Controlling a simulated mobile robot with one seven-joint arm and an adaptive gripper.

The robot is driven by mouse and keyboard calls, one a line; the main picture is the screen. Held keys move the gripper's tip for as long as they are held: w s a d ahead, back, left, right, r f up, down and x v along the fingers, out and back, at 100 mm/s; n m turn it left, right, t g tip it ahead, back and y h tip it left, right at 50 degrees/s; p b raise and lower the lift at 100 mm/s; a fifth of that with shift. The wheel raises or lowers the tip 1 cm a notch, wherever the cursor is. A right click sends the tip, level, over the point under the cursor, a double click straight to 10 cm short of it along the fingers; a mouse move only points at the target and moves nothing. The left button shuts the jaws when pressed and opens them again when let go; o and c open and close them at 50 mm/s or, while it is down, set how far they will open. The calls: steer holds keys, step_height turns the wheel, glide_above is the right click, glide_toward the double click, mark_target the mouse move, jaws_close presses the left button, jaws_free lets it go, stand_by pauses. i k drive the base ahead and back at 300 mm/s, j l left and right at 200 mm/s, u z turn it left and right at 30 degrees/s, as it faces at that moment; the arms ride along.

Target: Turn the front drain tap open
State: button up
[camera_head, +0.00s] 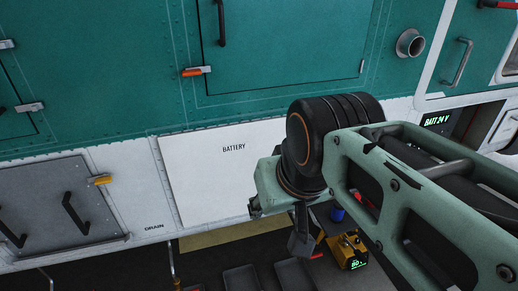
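The helicopter's lower white side carries a small "DRAIN" label at the lower left of centre. A thin metallic drain pipe (172,264) hangs below the hull just right of that label. A second thin pipe (47,278) hangs at the far left. No tap handle can be made out clearly on either, and I cannot tell which is the front one. My gripper (301,243) is at the end of my arm, below the white battery panel and well right of the pipe by the label. It is partly hidden by my wrist, and its fingers cannot be told apart.
The white battery panel (205,188) lies close behind my wrist. A grey hatch (60,208) with dark handles is at the left. Below the hull are dark trays (241,279), a yellow device (345,248) with a green display, and a blue object (337,213).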

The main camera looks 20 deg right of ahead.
mark_target(318, 255)
steer(key=z, duration=1)
steer(key=i+l, duration=0.1)
steer(key=i+u, duration=0.05)
steer(key=i, duration=0.05)
